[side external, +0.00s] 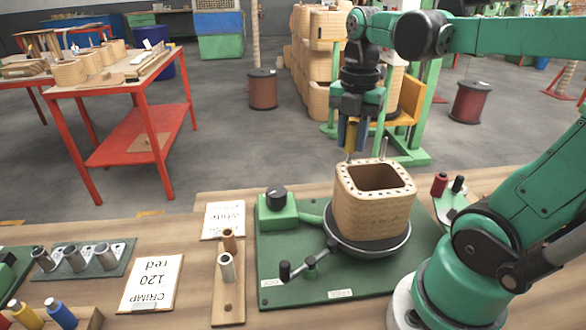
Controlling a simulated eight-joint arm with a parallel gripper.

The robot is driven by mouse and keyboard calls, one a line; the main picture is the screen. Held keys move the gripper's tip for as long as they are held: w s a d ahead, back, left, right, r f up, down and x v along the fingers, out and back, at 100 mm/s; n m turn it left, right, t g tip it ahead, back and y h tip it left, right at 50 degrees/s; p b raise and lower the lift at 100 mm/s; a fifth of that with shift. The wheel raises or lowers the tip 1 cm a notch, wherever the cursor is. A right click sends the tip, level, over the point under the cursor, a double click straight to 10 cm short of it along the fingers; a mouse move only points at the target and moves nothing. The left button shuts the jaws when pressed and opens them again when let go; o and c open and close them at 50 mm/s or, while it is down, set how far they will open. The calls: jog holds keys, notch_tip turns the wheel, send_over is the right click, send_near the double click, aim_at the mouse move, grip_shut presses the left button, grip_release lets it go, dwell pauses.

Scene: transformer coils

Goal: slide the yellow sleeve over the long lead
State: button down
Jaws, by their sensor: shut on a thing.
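My gripper (352,140) points straight down above the back left of the coil, shut on the yellow sleeve (351,137), which is upright between the fingers. The wrapped tan coil (374,212) is a squarish hollow block on a round dark turntable. A thin grey lead (381,147) stands up from its back edge, right of the sleeve and apart from it. Something short and thin shows just below the sleeve at the coil's rim. It may be another lead; I cannot tell whether it enters the sleeve.
A green base plate (285,262) with a black-knobbed block (277,207) carries the turntable. Red and black spools (439,184) stand right of the coil.

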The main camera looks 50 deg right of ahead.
jog(key=shift+f, duration=0.2)
jog(key=shift+f, duration=0.35)
jog(key=shift+c, duration=0.8)
grip_release()
jog(key=shift+r, duration=4)
